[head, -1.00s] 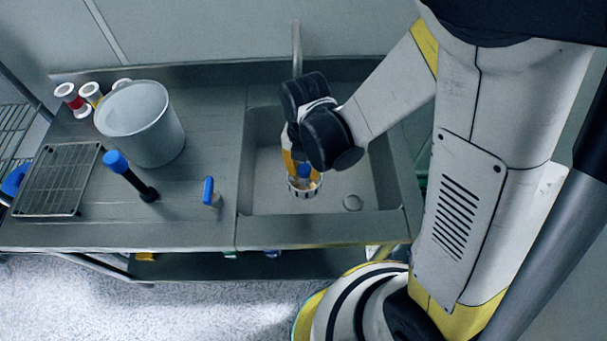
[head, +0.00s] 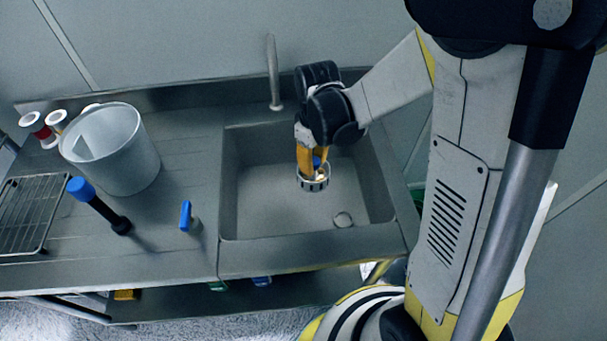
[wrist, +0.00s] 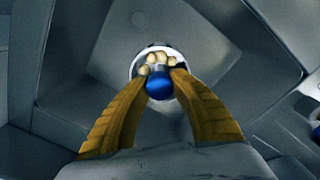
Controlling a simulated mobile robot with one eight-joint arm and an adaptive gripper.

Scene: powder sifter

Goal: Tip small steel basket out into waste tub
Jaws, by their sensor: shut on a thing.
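My gripper (head: 314,168) is over the sink, its orange fingers shut on the small steel basket (head: 314,184) by its blue-topped handle. In the wrist view the blue knob sits between the fingertips (wrist: 160,84), with the basket rim (wrist: 136,65) and several beige lumps (wrist: 158,60) just beyond. The basket looks upright; its underside is hidden. The waste tub (head: 128,165), a pale grey bucket, stands on the drainboard to the left, well apart from my gripper.
The sink (head: 255,200) has a round drain (head: 343,219) and a tap (head: 273,75) behind it.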

